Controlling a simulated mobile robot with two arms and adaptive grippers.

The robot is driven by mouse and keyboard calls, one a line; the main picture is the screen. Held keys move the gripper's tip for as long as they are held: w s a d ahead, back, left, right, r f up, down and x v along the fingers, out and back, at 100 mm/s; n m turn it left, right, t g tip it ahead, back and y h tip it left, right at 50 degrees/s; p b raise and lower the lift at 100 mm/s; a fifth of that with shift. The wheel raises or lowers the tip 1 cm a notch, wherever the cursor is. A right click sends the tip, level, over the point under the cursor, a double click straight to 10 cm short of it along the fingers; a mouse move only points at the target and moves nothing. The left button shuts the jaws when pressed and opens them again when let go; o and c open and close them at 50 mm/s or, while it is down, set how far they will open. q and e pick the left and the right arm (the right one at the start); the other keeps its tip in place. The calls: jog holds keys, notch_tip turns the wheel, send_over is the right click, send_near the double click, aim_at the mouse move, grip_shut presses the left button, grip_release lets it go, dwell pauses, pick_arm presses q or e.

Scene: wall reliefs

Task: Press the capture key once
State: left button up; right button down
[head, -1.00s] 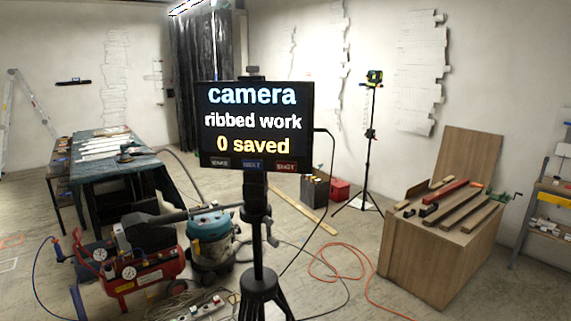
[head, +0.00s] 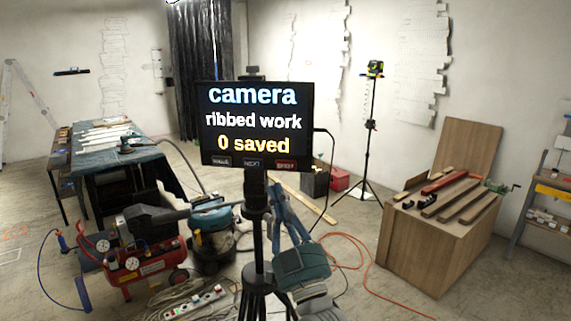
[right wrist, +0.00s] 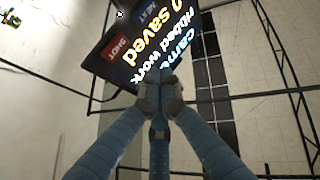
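A black camera screen (head: 257,122) on a tripod reads "camera", "ribbed work" and "0 saved". Along its lower edge are a grey key (head: 221,163), a blue NEXT key (head: 253,163) and a red key (head: 286,164), which reads SHOT in the right wrist view (right wrist: 118,48). My right gripper (head: 275,190), with blue fingers, is just below the screen, right of the tripod column. In the right wrist view its fingertips (right wrist: 160,98) meet with nothing between them, below the screen's edge; contact with a key is not visible. My left gripper is not in view.
A red compressor (head: 135,272) and a vacuum (head: 212,235) stand at the left, with a power strip (head: 195,302) near the tripod. A wooden crate (head: 425,255) stands right. An orange hose (head: 360,268) crosses the floor. A tripod with a green device (head: 374,70) stands behind.

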aim_at(286, 165)
jog(key=shift+s+r, duration=0.2)
jog(key=shift+r, duration=0.45)
jog(key=w+d+b, duration=0.1)
jog(key=w+b, duration=0.3)
jog(key=w, duration=0.4)
jog(key=shift+w+d+b, duration=0.35)
jog(key=shift+w, duration=0.1)
dwell(1.0)
jog(key=shift+w+d, duration=0.1)
jog(key=shift+w, duration=0.2)
